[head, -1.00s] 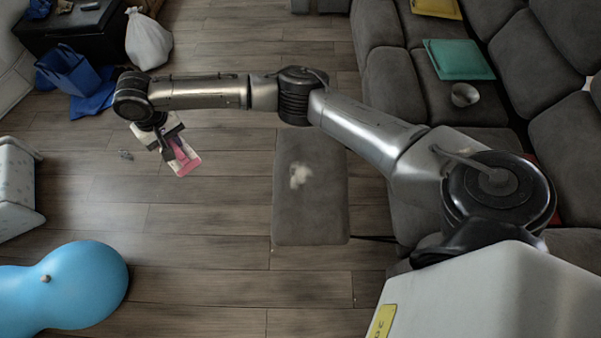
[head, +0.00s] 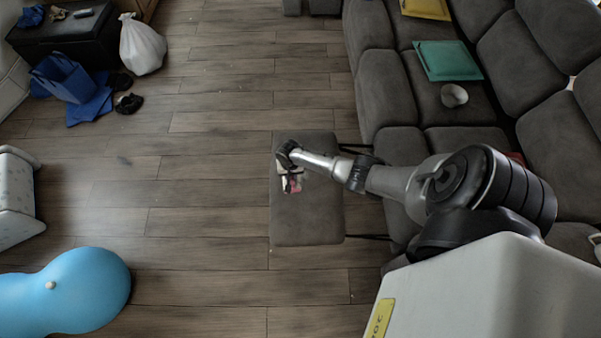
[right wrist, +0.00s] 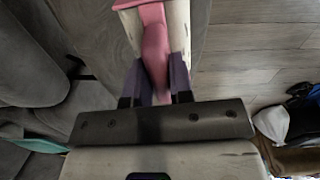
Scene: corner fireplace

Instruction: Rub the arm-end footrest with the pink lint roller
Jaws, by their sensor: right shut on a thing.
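The grey footrest (head: 305,220) extends from the sofa in the head view. My right gripper (head: 290,180) is over its upper part, shut on the pink lint roller (head: 293,187). Whether the roller touches the fabric I cannot tell. In the right wrist view, the roller's pink handle (right wrist: 155,45) runs between the two fingers (right wrist: 157,82) of the gripper, with a pink part at the top edge. The pale fuzzy patch on the footrest is hidden behind my arm and gripper. My left gripper is not in view.
The grey sofa (head: 465,137) fills the right, with a teal cushion (head: 448,60) and a bowl (head: 454,95). A blue peanut-shaped ball (head: 75,290) lies lower left. A white bag (head: 143,45) and blue bag (head: 68,78) stand upper left. The wood floor left of the footrest is clear.

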